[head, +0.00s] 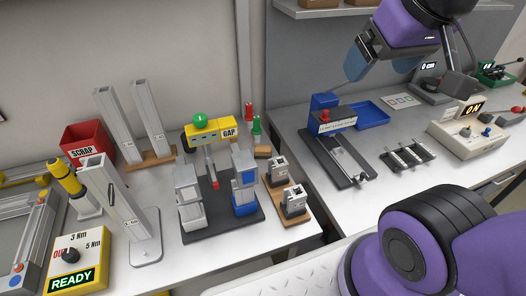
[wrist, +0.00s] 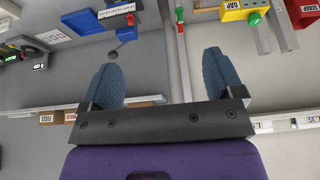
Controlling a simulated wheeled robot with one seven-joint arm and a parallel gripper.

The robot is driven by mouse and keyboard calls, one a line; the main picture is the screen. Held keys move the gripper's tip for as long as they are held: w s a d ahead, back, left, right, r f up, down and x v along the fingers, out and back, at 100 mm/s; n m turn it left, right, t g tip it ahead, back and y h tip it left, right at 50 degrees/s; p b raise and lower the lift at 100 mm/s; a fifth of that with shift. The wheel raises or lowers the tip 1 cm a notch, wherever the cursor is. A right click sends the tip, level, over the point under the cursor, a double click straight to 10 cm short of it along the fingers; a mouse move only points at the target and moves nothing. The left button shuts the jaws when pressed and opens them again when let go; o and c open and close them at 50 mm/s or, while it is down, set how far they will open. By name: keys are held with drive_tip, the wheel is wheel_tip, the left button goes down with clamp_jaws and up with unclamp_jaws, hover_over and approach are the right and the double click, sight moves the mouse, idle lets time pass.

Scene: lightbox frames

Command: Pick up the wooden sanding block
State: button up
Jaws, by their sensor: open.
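A small brown block (head: 262,152), which looks like the wooden sanding block, lies on the left bench near its back right edge. It sits beside the yellow GAP gauge and behind the dark fixture plate. My gripper (head: 378,66) is high at the upper right, above the right bench and well apart from the block. In the wrist view my gripper (wrist: 161,72) has its two blue-grey pads spread wide with nothing between them.
The yellow GAP gauge (head: 212,133), a green item (head: 257,127) and a red item (head: 248,111) stand close to the block. The dark fixture plate (head: 222,226) carries grey posts in front. A blue tray (head: 366,115) lies on the right bench. A shelf (head: 330,11) hangs above.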

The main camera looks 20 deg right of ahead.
drive_tip(key=shift+o, duration=0.4)
drive_tip(key=m+g, duration=0.4)
drive_tip(key=g, duration=0.1)
hover_over(263, 148)
wheel_tip(263, 148, down, 32)
wheel_tip(263, 148, down, 12)
drive_tip(key=shift+r, duration=0.25)
drive_tip(key=shift+c, duration=0.4)
